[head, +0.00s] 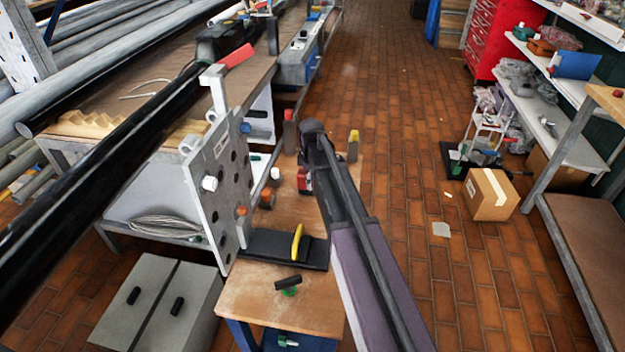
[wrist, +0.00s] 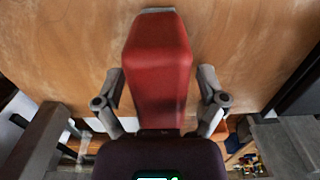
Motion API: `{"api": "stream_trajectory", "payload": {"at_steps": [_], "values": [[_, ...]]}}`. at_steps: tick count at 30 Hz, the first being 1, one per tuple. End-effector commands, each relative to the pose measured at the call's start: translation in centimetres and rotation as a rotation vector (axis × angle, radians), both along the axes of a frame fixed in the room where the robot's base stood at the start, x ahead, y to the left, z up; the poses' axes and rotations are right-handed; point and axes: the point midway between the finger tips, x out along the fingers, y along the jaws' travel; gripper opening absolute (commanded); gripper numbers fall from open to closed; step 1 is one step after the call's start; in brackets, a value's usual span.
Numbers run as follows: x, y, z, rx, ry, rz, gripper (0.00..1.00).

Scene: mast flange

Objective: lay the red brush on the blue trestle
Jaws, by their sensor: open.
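The red brush (wrist: 158,75), a red block-like body with a grey far end, lies between the spread fingers of my gripper (wrist: 160,92) in the wrist view. The fingers are open on both sides of it, with visible gaps. Brown wood shows behind it; I cannot tell whether the brush touches that surface. In the head view a small red part (head: 305,181) shows beside my arm, which hides most of the gripper there. The wood-topped bench with blue legs (head: 322,308), likely the blue trestle, stands at bottom centre.
A grey flange plate (head: 222,172) with bolts stands left of my arm. A black tray with a yellow-handled tool (head: 297,243) and a black-handled item (head: 288,283) lie on the wood top. A cardboard box (head: 490,195) sits on the floor at right. The middle floor is largely clear.

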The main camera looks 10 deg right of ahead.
Motion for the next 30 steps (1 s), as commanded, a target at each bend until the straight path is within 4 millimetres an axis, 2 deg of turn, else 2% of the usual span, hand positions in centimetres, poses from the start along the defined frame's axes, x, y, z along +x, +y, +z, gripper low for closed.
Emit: {"api": "stream_trajectory", "payload": {"at_steps": [11, 30], "values": [[0.0, 0.0, 1.6, 0.0, 0.0, 0.0, 0.91], [0.0, -0.3, 6.8, 0.0, 0.0, -0.001, 0.91]]}}
